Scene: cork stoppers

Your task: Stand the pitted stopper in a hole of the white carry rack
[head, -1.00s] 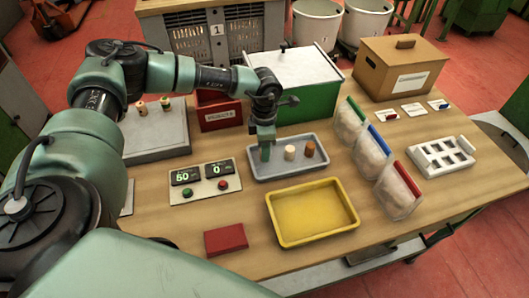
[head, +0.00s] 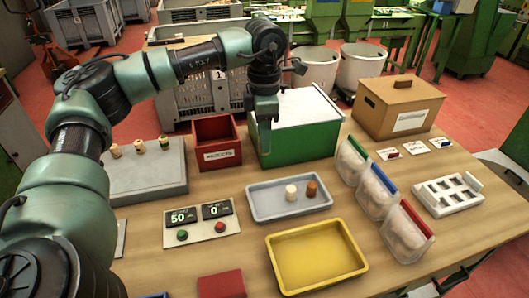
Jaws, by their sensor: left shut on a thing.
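My left gripper (head: 265,118) is shut, pointing down, raised in front of the green box. What it holds is hardly visible between the fingers; it comes from the grey tray, so it looks to be a stopper. I cannot see whether it is pitted. The white carry rack (head: 444,209) lies at the right of the table, well away from the gripper, and its holes look empty. A pale stopper (head: 291,192) and a brown stopper (head: 312,188) stand in the grey tray (head: 262,211). My right gripper is not in view.
A green box (head: 300,145) with a white lid stands behind the tray. Bags with coloured clips (head: 378,190) stand between tray and rack. A yellow tray (head: 275,262) is in front. Several stoppers (head: 139,146) stand on a grey block. A red bin (head: 217,157) is beside it.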

